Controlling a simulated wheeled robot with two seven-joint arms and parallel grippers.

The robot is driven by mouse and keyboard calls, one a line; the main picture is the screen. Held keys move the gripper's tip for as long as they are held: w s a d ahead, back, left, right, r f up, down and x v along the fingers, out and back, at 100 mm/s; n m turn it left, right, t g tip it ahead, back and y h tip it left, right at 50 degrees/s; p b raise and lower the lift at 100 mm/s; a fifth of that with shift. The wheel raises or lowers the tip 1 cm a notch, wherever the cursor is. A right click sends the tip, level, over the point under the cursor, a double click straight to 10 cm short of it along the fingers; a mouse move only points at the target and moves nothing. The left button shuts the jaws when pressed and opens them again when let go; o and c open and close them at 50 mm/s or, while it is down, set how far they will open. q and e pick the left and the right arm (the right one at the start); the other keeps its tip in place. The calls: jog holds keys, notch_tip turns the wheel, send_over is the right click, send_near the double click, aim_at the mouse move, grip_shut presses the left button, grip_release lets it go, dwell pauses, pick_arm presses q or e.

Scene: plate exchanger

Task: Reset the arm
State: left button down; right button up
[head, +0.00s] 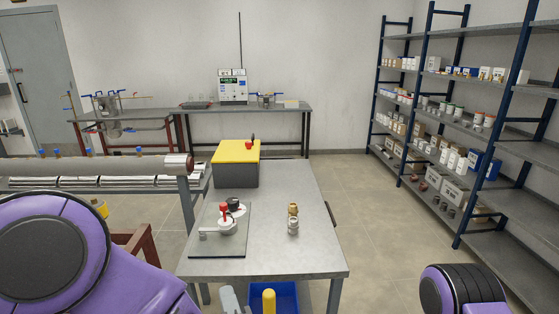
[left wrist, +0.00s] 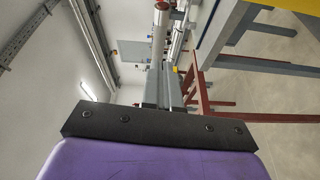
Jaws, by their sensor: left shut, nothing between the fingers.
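My purple left arm (head: 70,260) fills the lower left of the head view, low beside the workbench, with a large dark round joint. In the left wrist view, the dark end of my left gripper (left wrist: 160,122) crosses above a purple housing. The gripper is shut, with nothing held. That view is turned sideways and shows the wall, pipes and red frame, clear of the gripper. A purple and black part of my right arm (head: 460,290) shows at the lower right of the head view. My right gripper is out of frame.
The grey workbench (head: 295,180) holds a yellow-topped box (head: 236,152), a dark plate (head: 205,248) with a red-handled valve (head: 227,222), and a brass fitting (head: 293,218). A blue bin (head: 288,292) is at its front. Shelves (head: 460,110) stand right, with clear floor between.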

pick_arm(q)
jog(key=s+a+f+m+g+h, duration=0.1)
jog(key=a+f+m+g+h, duration=0.2)
jog(key=f+m, duration=0.55)
jog(key=s+a+f+m+g+h, duration=0.1)
jog(key=a+f+m+g+h, duration=0.3)
jog(key=f, duration=0.8)
jog(key=s+a+f+g+y, duration=0.1)
jog(key=s+a+f+g, duration=0.1)
jog(key=s+a+f, duration=0.2)
jog(key=s+a+f+m+g+y, duration=0.1)
jog(key=s+a+f, duration=0.3)
jog(key=s, duration=0.5)
jog(key=s+a+f+m+g+y, duration=0.1)
jog(key=s+a+f+g, duration=0.2)
jog(key=s+a+f, duration=0.2)
jog(key=shift+s+a, duration=0.15)
jog(key=shift+s, duration=1)
